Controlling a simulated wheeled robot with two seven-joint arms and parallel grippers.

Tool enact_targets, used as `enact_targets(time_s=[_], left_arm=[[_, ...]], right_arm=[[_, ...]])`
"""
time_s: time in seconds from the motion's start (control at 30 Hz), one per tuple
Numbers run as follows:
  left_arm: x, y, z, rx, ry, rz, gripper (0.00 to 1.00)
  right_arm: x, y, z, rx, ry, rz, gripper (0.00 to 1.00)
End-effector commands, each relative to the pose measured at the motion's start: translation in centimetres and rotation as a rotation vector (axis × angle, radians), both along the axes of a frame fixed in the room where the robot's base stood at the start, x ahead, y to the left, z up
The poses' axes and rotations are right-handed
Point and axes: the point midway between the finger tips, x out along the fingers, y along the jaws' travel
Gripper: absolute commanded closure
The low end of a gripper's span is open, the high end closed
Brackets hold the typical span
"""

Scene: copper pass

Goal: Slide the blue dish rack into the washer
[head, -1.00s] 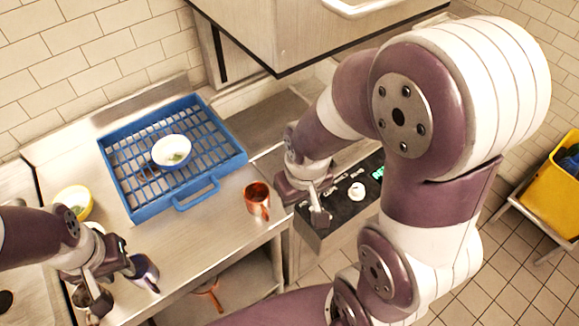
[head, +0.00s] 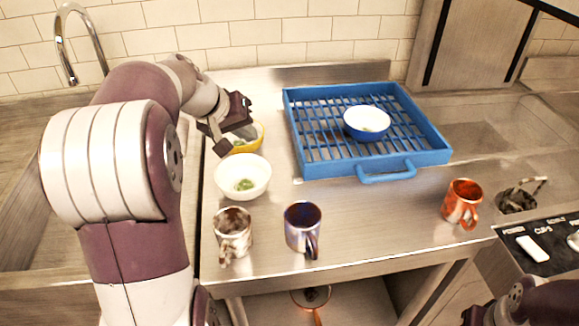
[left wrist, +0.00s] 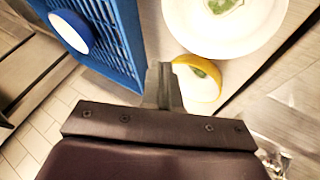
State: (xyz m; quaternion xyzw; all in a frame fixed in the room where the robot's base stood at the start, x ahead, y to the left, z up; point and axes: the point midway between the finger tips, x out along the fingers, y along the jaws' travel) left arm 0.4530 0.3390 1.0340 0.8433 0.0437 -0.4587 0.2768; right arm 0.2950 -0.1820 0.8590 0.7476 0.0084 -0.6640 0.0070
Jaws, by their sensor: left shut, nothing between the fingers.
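The blue dish rack (head: 420,166) lies flat on the steel counter, its front handle toward me. A blue bowl with a white inside (head: 367,122) stands in it. The rack's side shows in the left wrist view (left wrist: 118,40). The washer's recessed steel bay (head: 490,120) is right of the rack, its hood mostly out of frame. My left gripper (head: 228,135) is shut and empty above the yellow bowl (head: 258,138), left of the rack; its fingers show in the left wrist view (left wrist: 163,85). My right gripper (head: 476,315) barely shows at the bottom edge.
A white bowl (head: 243,180), a metallic mug (head: 232,238) and a purple-blue mug (head: 303,232) stand in front of the rack's left side. A copper mug (head: 461,205) stands front right. Dark control panel (head: 550,255) is at right. Faucet (head: 85,40) is back left.

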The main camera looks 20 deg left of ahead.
Motion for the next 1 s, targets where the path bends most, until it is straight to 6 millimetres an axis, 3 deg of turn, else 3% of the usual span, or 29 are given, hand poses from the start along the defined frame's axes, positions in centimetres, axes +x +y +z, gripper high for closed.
enact_targets(time_s=[0.17,0.53,0.7,1.0], left_arm=[[1.3,-0.4,-1.6,-0.004,0.001,-0.002,1.00],[5.9,-1.9,-7.9,-0.001,0.003,-0.001,1.00],[7.3,-4.2,-7.4,0.000,0.001,-0.002,1.00],[7.9,-5.1,-7.6,0.000,0.001,0.001,1.00]], right_arm=[[0.1,0.0,0.1,0.000,-0.002,0.000,0.58],[0.0,0.0,-0.4,0.000,-0.001,0.000,0.58],[0.0,0.0,0.5,0.000,-0.001,0.000,0.58],[0.0,0.0,0.6,0.000,-0.001,0.000,0.58]])
